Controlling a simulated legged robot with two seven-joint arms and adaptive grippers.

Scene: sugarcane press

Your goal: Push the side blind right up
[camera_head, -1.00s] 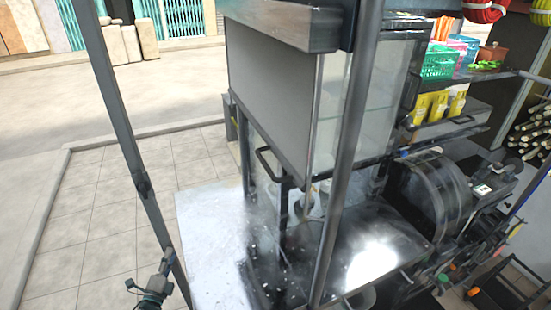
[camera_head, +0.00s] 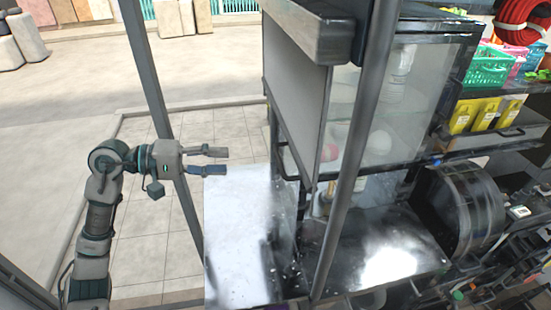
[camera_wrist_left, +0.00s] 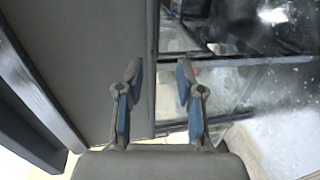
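The side blind (camera_head: 293,85) is a flat grey panel on the left side of the cart's glass cabinet. A dark handle (camera_head: 283,160) sits at its lower edge. My left gripper (camera_head: 224,161) points right toward the handle from the left, apart from it in the head view. Its two fingers are spread with nothing between them. In the left wrist view the open fingers (camera_wrist_left: 159,70) show in front of a grey panel edge; I cannot tell the distance. My right gripper is not in view.
A metal post (camera_head: 160,90) stands behind my left arm, and another post (camera_head: 360,130) stands in front of the cabinet. A shiny metal tray (camera_head: 235,225) lies below the gripper. The press drum (camera_head: 475,210) is at the right. Tiled floor (camera_head: 140,235) is open at the left.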

